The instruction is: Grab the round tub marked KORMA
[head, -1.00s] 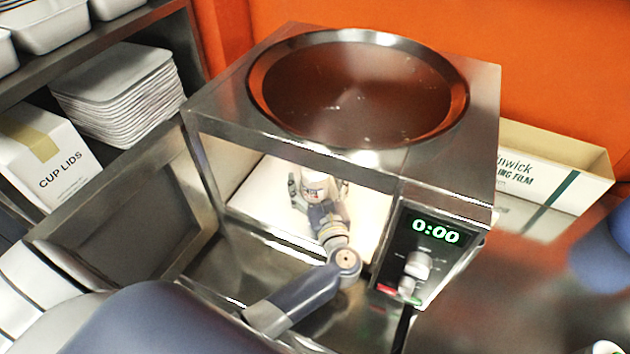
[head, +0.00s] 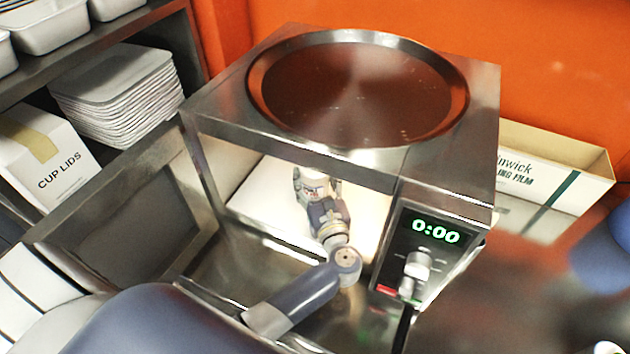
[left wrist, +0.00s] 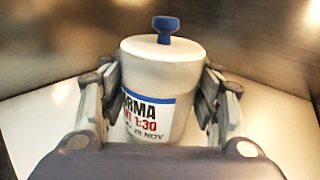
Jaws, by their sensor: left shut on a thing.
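The round white tub (left wrist: 160,75) stands upright in the left wrist view, with a blue knob on its lid. Its label reads "...RMA", "1:30" and "NOV"; the start of the name is hidden. My left gripper (left wrist: 163,100) is shut on the tub, one finger on each side. In the head view the tub (head: 315,184) is inside the open steel microwave, mostly hidden by my left gripper (head: 316,192). My right gripper is not in view.
The microwave (head: 220,112) has its door (head: 130,225) swung open to the left and a timer reading 0:00. A large round pan (head: 357,90) lies on its top. Stacked trays (head: 120,90) and a cup lids box (head: 45,155) are on the left shelf; a film box (head: 540,170) is right.

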